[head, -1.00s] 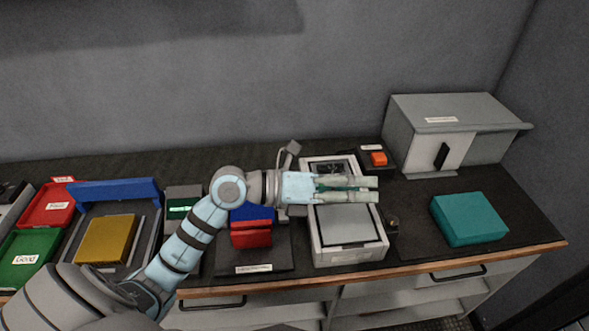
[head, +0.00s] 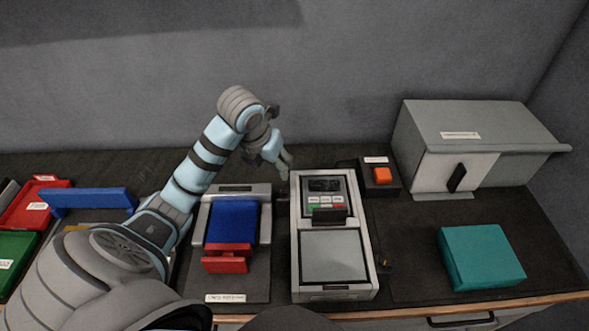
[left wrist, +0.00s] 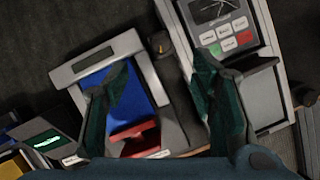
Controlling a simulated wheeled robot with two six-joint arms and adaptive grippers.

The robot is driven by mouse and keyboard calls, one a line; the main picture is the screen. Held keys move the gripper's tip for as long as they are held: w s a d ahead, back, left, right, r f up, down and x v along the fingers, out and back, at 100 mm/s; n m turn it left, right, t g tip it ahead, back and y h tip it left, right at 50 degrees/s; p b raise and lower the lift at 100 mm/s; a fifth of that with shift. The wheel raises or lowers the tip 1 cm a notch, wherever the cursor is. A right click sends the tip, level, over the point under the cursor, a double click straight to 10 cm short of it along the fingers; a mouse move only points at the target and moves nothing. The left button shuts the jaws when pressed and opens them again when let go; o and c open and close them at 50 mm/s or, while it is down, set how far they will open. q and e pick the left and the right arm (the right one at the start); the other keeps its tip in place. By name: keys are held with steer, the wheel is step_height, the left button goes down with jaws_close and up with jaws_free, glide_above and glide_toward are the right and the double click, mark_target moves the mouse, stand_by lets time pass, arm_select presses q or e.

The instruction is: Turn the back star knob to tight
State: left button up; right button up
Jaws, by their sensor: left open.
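No part can be clearly made out as a star knob. In the left wrist view a small dark knob-like part with an orange mark (left wrist: 161,46) sits atop a grey post, between the blue-and-red fixture and the grey tester, just beyond my fingertips. My left gripper (head: 284,162) points down behind the fixture, beside the tester's back left corner. Its fingers (left wrist: 160,72) are open and empty, spread either side of the post in the left wrist view. My right gripper is not in view.
The tester (head: 361,265) stands right of the blue-and-red fixture (head: 233,222). An orange button box (head: 382,175), a grey cabinet (head: 480,135) and a teal block (head: 482,256) lie further right. Green and red trays are at far left.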

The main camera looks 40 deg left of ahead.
arm_select(q)
steer(key=b, duration=0.9)
glide_toward(282, 189)
step_height(282, 189, down, 2)
steer(key=x, duration=0.3)
steer(key=shift+w+f, duration=0.15)
steer(key=shift+f, duration=0.1)
steer(key=shift+w+a+f, duration=0.2)
steer(key=shift+w+f, duration=0.65)
steer(key=shift+f, duration=0.35)
steer(key=shift+s, duration=0.3)
steer(key=shift+r, duration=0.2)
steer(key=shift+c, duration=0.8)
steer(key=shift+w, duration=0.1)
steer(key=c, duration=1)
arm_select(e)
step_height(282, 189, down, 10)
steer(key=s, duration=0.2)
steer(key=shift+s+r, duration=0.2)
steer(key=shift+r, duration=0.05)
